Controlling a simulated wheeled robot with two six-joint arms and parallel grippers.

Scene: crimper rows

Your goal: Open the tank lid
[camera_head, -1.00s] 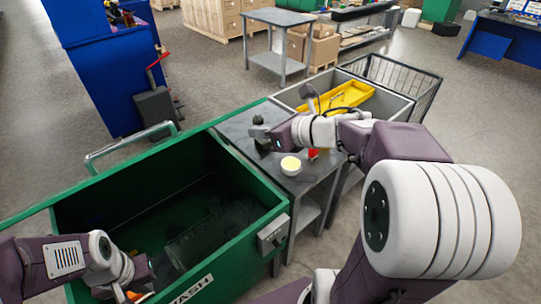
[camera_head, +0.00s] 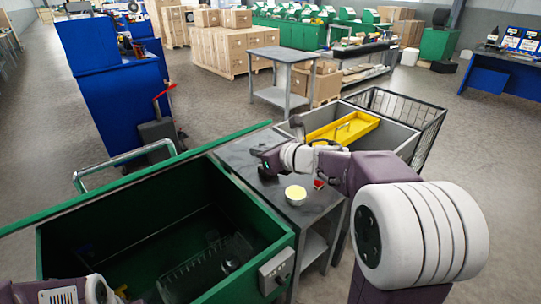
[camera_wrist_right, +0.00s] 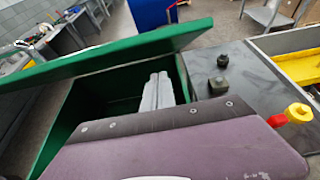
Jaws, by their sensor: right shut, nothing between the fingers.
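The green tank (camera_head: 140,213) stands at the lower left, with its dark inside in view. Its green lid (camera_head: 130,175) is raised at the back and shows nearly edge-on, with a metal handle (camera_head: 95,172) behind it. The tilted lid also shows in the right wrist view (camera_wrist_right: 110,55). My right gripper (camera_head: 258,153) is over the grey table beside the tank, small and dark in the head view. In the right wrist view its pale fingers (camera_wrist_right: 158,88) are shut and empty, in front of the tank opening. My left gripper is below the picture edge; only part of that arm shows.
A yellow tray (camera_head: 350,129) lies in a grey bin to the right. A blue cabinet (camera_head: 115,85) stands behind the tank.

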